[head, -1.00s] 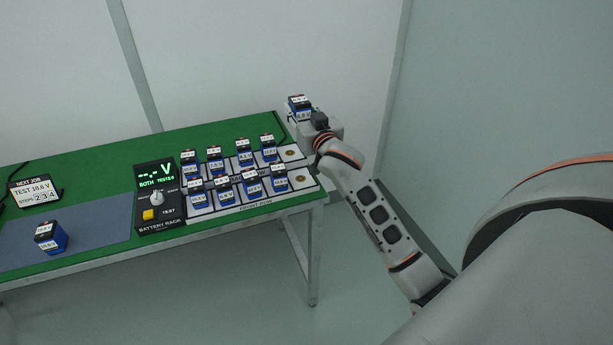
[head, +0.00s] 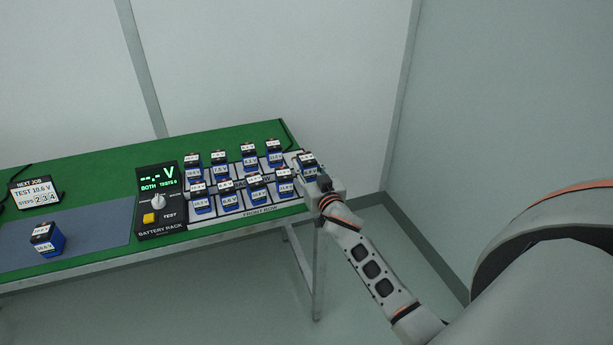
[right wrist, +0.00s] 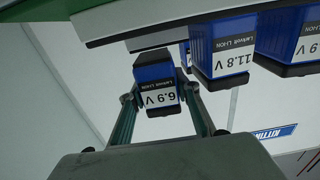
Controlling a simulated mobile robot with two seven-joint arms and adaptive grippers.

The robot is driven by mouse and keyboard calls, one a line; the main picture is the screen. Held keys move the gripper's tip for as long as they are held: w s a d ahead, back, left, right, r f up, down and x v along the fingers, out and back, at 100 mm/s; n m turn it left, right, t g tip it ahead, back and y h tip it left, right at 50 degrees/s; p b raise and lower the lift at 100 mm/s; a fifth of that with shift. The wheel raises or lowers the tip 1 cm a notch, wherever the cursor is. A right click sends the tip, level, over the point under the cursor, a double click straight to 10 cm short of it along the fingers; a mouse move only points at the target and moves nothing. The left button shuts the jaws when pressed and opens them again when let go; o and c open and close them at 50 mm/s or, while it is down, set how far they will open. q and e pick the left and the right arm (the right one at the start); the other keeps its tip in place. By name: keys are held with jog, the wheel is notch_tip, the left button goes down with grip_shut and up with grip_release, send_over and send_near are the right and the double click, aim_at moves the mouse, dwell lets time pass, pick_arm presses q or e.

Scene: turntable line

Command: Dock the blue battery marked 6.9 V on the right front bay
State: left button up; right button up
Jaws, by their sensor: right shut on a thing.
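My right gripper (head: 317,183) is shut on the blue battery marked 6.9 V (head: 308,161), at the right end of the battery rack (head: 262,211). In the right wrist view the battery (right wrist: 157,84) sits between the two fingers, its 6.9 V label upside down in the picture. The right front bay is largely hidden behind the battery and gripper in the head view. I cannot tell whether the battery touches the rack. The neighbouring 11.8 V battery (right wrist: 222,45) stands close beside it, apart from the fingers. My left gripper is out of view.
Several blue batteries stand in the rack's front and back rows. The tester panel (head: 161,196) reads "--.- V" and BOTH. A single battery (head: 47,240) stands on the grey mat (head: 100,222) at left, near the job sign (head: 36,193). Open floor lies right of the table.

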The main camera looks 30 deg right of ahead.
aim_at(307, 174)
jog(key=shift+f+b, duration=0.35)
jog(key=shift+f, duration=1)
jog(key=shift+f, duration=0.15)
jog(key=o, duration=1.1)
jog(key=shift+f, duration=0.1)
